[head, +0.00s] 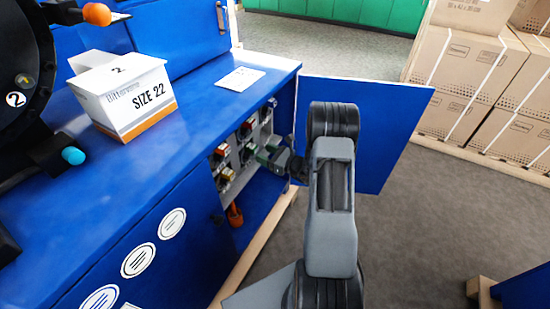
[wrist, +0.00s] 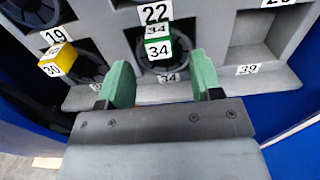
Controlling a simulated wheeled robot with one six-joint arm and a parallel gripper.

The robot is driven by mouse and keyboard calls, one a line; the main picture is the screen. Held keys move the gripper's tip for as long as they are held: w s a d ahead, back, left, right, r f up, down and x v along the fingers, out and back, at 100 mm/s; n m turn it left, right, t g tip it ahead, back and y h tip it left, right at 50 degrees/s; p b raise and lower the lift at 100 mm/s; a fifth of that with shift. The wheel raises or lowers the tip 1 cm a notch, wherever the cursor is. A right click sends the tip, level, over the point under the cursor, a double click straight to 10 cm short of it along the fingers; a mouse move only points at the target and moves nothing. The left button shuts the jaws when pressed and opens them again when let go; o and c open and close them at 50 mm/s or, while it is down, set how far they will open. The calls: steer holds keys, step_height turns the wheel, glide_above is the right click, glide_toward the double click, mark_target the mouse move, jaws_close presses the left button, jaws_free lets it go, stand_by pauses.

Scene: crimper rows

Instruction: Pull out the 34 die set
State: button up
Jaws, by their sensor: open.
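The 34 die set (wrist: 157,47) is a green-ended piece with a white 34 label, seated in a round dark socket in the lower row of a grey rack. A second 34 label is on the rack below it. My gripper (wrist: 160,75) is open, with its green fingers left and right of the die set, near its front end. There is a gap on both sides, and neither finger appears to touch it. In the head view my gripper (head: 264,157) is at the open cabinet's rack, and the die set cannot be made out clearly.
A yellow-ended 30 die set (wrist: 57,59) sits left of the 34. The 39 slot (wrist: 262,60) on the right looks empty. The open blue door (head: 375,125) stands beside my arm. A SIZE 22 box (head: 125,97) stands on the blue bench top (head: 190,135).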

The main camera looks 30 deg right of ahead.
mark_target(256, 150)
steer(key=shift+b+x, duration=0.45)
steer(key=shift+x, duration=2.1)
jaws_close()
steer(key=shift+r, duration=0.15)
steer(key=v, duration=0.9)
steer(key=shift+s+p, duration=0.2)
steer(key=shift+p, duration=0.25)
steer(key=shift+d, duration=0.15)
